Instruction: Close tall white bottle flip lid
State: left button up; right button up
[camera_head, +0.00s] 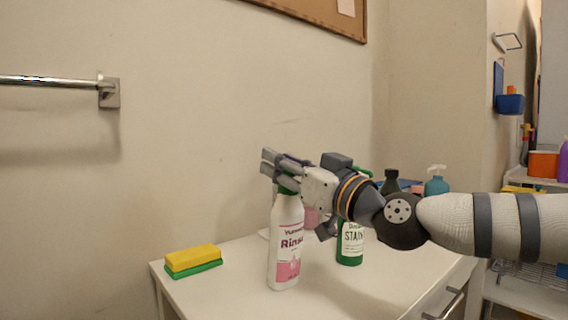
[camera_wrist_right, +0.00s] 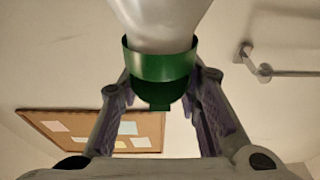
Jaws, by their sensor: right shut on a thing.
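The tall white bottle (camera_head: 286,240) with a pink-and-white "Rinse" label stands upright near the front of the white cabinet top. Its green cap (camera_head: 288,187) is partly hidden by my right gripper (camera_head: 274,165), which reaches in from the right at cap height. In the right wrist view, the white bottle (camera_wrist_right: 160,18) shows inverted, and its green cap (camera_wrist_right: 160,65) sits between the two fingers of my gripper (camera_wrist_right: 158,90), which is shut on it. A small green tab sticks out from the cap there. I cannot tell whether the flip lid is open or closed. My left gripper is out of view.
The cabinet top (camera_head: 225,293) also holds a yellow and green sponge stack (camera_head: 194,260) at left. A green stain bottle (camera_head: 350,243) stands right of the white bottle, with a dark bottle (camera_head: 391,182) and a teal pump bottle (camera_head: 437,183) behind my arm. The wall is close behind.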

jog(key=shift+f, duration=0.5)
jog(key=o, duration=1)
jog(key=shift+o, duration=0.5)
jog(key=shift+w, duration=0.15)
jog(key=shift+r, duration=0.2)
